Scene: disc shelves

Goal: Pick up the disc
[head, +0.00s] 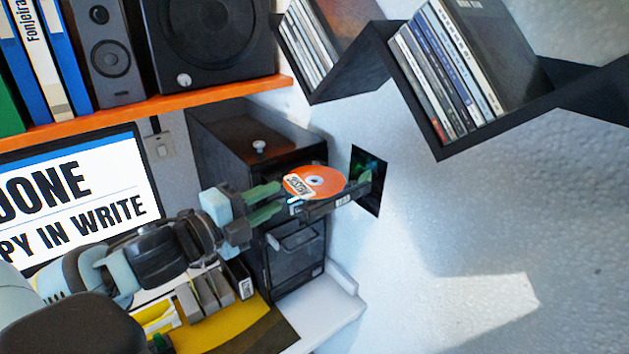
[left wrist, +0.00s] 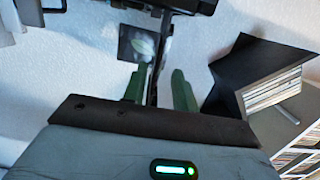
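The orange disc (head: 322,180) has a small hole in its middle and a white label on its left side. It lies on a dark, tray-like holder (head: 335,201) in front of the black computer case. My left gripper (head: 281,197) reaches in from the left. Its green fingers are at the disc's left edge; I cannot tell whether they touch it. In the left wrist view the two green fingers (left wrist: 160,72) stand apart, with a thin dark edge between them. The disc's face does not show there. My right gripper is not in view.
The black computer case (head: 225,135) stands behind the gripper. An orange shelf (head: 150,110) with speakers and binders is above, and a monitor (head: 80,195) is at left. Dark zigzag wall shelves (head: 440,150) hold disc cases. The wall at lower right is clear.

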